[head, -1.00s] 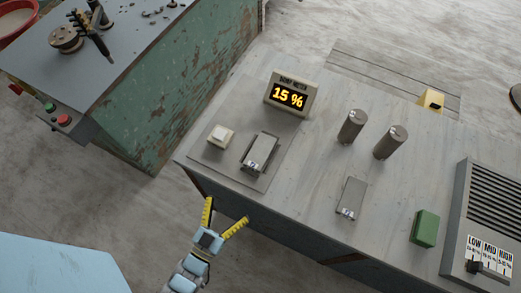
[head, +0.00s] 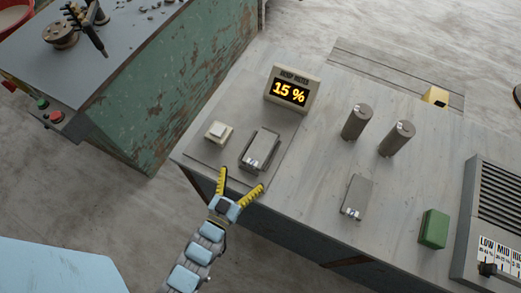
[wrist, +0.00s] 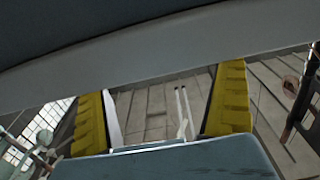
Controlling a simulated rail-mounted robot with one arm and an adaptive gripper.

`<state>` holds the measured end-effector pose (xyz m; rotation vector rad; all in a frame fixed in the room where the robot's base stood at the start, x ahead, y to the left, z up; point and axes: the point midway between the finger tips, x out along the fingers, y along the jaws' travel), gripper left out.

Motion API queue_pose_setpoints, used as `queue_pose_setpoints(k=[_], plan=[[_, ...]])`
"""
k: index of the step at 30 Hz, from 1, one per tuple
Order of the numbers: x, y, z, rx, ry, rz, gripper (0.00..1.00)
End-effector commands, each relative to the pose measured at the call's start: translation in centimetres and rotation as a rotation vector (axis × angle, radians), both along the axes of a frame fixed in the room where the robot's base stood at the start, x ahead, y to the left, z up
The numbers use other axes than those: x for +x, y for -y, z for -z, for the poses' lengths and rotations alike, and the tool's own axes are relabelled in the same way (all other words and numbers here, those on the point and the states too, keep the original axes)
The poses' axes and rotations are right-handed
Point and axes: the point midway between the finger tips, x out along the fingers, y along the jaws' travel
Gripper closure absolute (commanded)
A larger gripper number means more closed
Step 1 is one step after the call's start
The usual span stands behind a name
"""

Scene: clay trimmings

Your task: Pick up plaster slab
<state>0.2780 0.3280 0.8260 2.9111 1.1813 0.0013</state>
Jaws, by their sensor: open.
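Two grey slabs with small pale marks at their near ends show in the head view. One slab (head: 260,149) rests on the damp meter's plate (head: 205,153). The other slab (head: 357,194) lies on the bare bench top to the right. I cannot tell from looks which is the plaster slab. My gripper (head: 241,180) is open and empty at the bench's near edge, just below the slab on the plate, its yellow fingers spread. In the wrist view its fingers (wrist: 165,95) stand apart with no slab between them.
The damp meter display (head: 292,91) reads 15 %. A pale square block (head: 218,132) sits left of the plate's slab. Two grey cylinders (head: 357,122) (head: 396,139), a green block (head: 433,229) and a slatted unit (head: 495,215) stand to the right. Bench top between them is clear.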

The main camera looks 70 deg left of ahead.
Motion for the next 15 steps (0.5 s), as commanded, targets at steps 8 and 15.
queue_pose_setpoints(k=[8, 15], plan=[[0.9, -0.8, 0.0, 0.001, 0.001, 0.0, 0.0], [2.8, -2.3, -0.1, 0.003, 0.004, 0.002, 0.0]])
